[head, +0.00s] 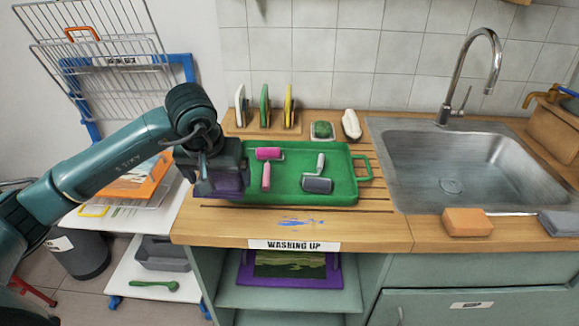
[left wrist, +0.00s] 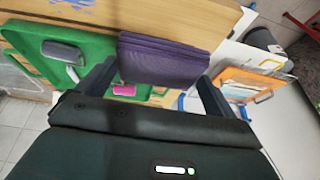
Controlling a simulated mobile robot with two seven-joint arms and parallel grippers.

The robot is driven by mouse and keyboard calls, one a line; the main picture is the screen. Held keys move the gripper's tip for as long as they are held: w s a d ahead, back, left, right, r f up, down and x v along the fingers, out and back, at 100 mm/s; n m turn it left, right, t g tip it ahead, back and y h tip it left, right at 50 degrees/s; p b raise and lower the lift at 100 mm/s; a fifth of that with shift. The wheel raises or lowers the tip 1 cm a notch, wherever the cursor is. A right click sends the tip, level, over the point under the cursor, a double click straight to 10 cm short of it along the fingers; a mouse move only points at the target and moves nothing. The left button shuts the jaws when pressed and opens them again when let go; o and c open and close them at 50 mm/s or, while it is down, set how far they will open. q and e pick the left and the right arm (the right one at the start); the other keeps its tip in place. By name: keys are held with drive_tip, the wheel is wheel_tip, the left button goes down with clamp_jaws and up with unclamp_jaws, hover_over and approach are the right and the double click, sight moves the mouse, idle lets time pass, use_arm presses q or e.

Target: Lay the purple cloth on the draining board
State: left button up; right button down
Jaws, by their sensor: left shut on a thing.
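The folded purple cloth (head: 222,184) hangs below my left gripper (head: 217,172) in the head view, at the left end of the counter. In the left wrist view the cloth (left wrist: 163,58) lies between the two fingers, and my left gripper is shut on it. The cloth overlaps the left edge of the green tray in the head view; I cannot tell whether it touches anything below. The wooden draining board (head: 376,192) has dark grooves and lies left of the sink, largely covered by the tray. My right gripper is not in view.
The sink (head: 450,170) and an orange sponge (head: 467,222) are right.

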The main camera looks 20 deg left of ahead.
sight(218, 192)
use_arm(q)
drive_tip(key=shift+a+f, duration=0.1)
drive_tip(key=shift+a, duration=0.2)
wheel_tip(218, 192, down, 4)
drive_tip(key=shift+f+p, duration=0.15)
drive_tip(key=shift+p, duration=0.15)
wheel_tip(218, 192, down, 4)
drive_tip(key=shift+f, duration=0.4)
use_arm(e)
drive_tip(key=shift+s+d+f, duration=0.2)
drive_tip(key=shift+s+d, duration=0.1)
